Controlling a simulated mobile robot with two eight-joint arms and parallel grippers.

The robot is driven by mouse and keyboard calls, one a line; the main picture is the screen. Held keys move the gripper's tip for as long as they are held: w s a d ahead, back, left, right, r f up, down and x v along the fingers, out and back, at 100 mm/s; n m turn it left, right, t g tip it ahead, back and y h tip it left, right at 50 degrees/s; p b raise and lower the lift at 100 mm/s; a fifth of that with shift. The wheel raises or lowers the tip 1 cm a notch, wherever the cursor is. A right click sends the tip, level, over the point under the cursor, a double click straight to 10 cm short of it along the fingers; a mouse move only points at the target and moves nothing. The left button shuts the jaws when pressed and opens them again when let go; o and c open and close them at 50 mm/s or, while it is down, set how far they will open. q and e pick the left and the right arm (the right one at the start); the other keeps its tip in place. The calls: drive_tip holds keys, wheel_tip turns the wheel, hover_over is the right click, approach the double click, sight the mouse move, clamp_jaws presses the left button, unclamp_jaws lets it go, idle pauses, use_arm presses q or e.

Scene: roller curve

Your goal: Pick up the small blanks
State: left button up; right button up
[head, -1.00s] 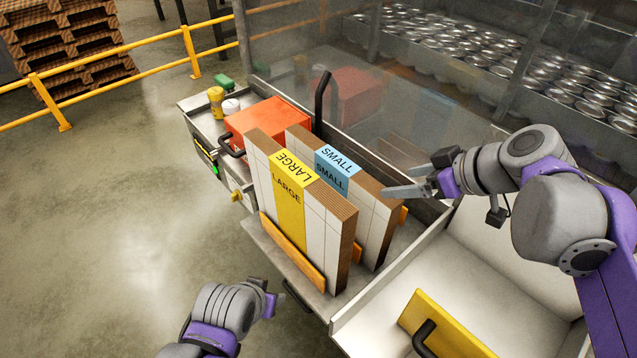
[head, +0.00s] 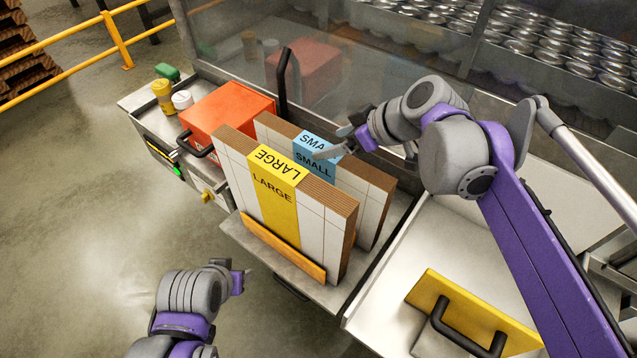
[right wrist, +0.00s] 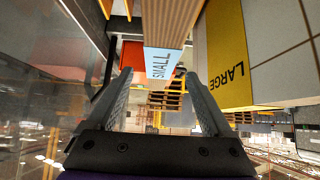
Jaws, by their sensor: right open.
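The small blanks (head: 375,190) are an upright stack of brown-edged white board with a blue SMALL band, behind the large blanks (head: 262,192) with their yellow LARGE band. My right gripper (head: 340,147) is open at the top of the small stack, over the blue band, hiding part of its lettering. In the right wrist view, the blue SMALL label (right wrist: 163,62) lies between the two open fingers (right wrist: 157,78); contact cannot be told. My left gripper (head: 243,279) is low, in front of the stacks and apart from them; its jaw opening is unclear.
A red box (head: 225,113) with a black handle stands left, near a yellow pot (head: 163,95). A clear panel rises behind. A yellow plate with a black handle (head: 465,330) lies at lower right.

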sight(321, 148)
drive_tip(key=x, duration=0.6)
drive_tip(key=shift+d, duration=0.1)
drive_tip(key=shift+s, duration=0.1)
drive_tip(key=shift+c, duration=0.2)
clamp_jaws()
idle(1.0)
